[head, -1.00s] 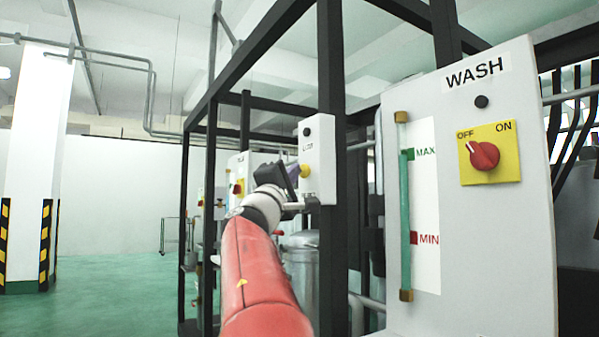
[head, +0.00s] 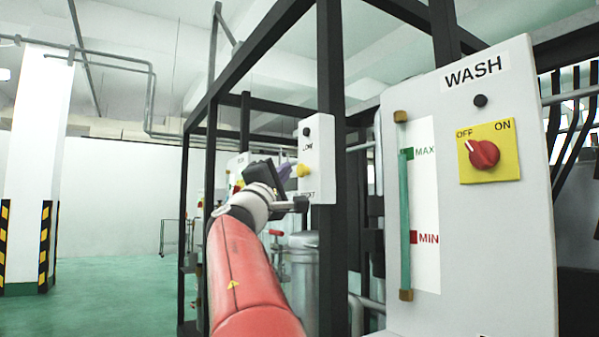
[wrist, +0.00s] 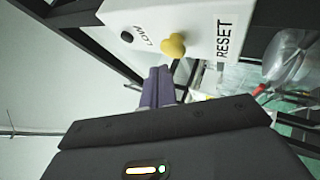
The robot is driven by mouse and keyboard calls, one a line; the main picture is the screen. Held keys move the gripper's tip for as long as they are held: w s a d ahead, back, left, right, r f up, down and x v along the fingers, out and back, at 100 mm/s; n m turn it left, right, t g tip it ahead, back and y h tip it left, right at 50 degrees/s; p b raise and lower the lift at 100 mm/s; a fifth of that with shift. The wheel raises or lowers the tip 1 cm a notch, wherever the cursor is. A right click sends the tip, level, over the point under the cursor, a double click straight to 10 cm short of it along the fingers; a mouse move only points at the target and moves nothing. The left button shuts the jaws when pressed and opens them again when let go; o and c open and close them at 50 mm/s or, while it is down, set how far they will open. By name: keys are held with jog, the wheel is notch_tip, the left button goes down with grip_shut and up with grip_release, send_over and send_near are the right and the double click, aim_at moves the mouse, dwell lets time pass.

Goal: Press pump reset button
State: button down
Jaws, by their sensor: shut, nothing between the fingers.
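The reset button is a yellow knob (head: 302,171) on a white box (head: 318,150) marked LOW, fixed to a black frame post. In the wrist view the yellow button (wrist: 173,46) sits between the words LOW and RESET. My gripper (head: 286,169) is shut and empty, with purple fingers. In the wrist view the fingertips (wrist: 158,72) are just short of the button, slightly to its left, and a small gap seems to show. The head view shows the fingers left of the button; whether they touch it is hard to tell.
A black lamp (head: 307,132) is above the button. The grey WASH panel (head: 470,250) with a red OFF/ON switch (head: 484,154) stands to the right. Black frame posts (head: 331,90) stand close by the box. A metal tank (head: 302,262) is below. Green floor lies open at the left.

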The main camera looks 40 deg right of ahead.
jog(key=a, duration=0.2)
jog(key=w+a, duration=0.1)
jog(key=a, duration=0.1)
jog(key=shift+a+b, duration=0.25)
jog(key=shift+b, duration=0.1)
jog(key=shift+f, duration=0.1)
dwell(0.6)
jog(key=s+a+f+m+y, duration=0.1)
jog(key=s+a+f+y, duration=0.15)
jog(key=f+y, duration=0.7)
jog(key=s+a+f+m+y, duration=0.2)
jog(key=a+f, duration=0.1)
jog(key=f, duration=1.3)
jog(key=s+a+f+m+g+y, duration=0.1)
jog(key=s+a+f+y, duration=0.4)
jog(key=a+f, duration=0.6)
jog(key=s+a+f+m+g+y, duration=0.1)
jog(key=s+a+f+y, duration=0.5)
jog(key=f, duration=1.2)
jog(key=s+a+g, duration=0.1)
jog(key=s+a, duration=0.3)
jog(key=a, duration=0.1)
jog(key=shift+s+m, duration=0.3)
jog(key=shift+d, duration=0.15)
